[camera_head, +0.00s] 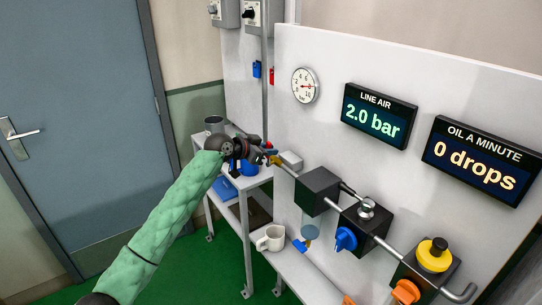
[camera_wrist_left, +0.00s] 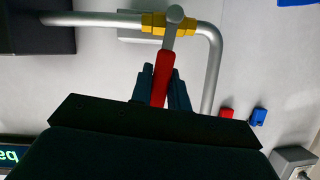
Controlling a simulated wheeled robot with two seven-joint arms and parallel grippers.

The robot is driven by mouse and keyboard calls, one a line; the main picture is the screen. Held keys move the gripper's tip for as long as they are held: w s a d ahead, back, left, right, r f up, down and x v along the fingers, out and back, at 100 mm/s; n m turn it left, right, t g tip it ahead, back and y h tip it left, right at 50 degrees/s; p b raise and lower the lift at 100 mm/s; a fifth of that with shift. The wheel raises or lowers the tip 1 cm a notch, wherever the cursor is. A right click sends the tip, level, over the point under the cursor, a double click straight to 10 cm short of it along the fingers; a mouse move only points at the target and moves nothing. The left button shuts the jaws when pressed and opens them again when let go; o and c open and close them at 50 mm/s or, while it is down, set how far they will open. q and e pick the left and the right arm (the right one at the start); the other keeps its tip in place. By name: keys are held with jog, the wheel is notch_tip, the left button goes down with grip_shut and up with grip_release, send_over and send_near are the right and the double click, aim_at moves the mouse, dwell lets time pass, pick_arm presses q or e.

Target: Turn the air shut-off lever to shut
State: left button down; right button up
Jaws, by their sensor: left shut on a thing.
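The air shut-off lever (camera_wrist_left: 162,78) has a red grip and a grey upper end. It meets a yellow valve body (camera_wrist_left: 153,24) on the grey air pipe (camera_wrist_left: 100,19). In the left wrist view the lever lies roughly crosswise to the straight pipe run. My left gripper (camera_wrist_left: 164,88) is shut on the red grip, with one dark finger on each side. In the head view my left gripper (camera_head: 264,152) is at the pipe's left end, hiding most of the lever. My right gripper is not in view.
The LINE AIR display (camera_head: 378,117) reads 2.0 bar, and the oil display (camera_head: 482,160) reads 0 drops. A round gauge (camera_head: 305,85) is on the white panel. Black blocks (camera_head: 317,190) sit along the pipe. A white mug (camera_head: 270,238) stands on the shelf below.

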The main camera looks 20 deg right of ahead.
pick_arm(q)
jog(key=shift+w+a+n+g+b, duration=0.2)
jog(key=shift+w+n+g+b, duration=0.15)
jog(key=shift+w+n+g, duration=0.2)
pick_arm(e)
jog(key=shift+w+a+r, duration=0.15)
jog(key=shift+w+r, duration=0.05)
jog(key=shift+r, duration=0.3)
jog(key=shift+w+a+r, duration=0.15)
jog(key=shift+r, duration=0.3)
pick_arm(q)
jog(key=c, duration=1.3)
grip_release()
jog(key=shift+w, duration=0.1)
jog(key=shift+c, duration=0.2)
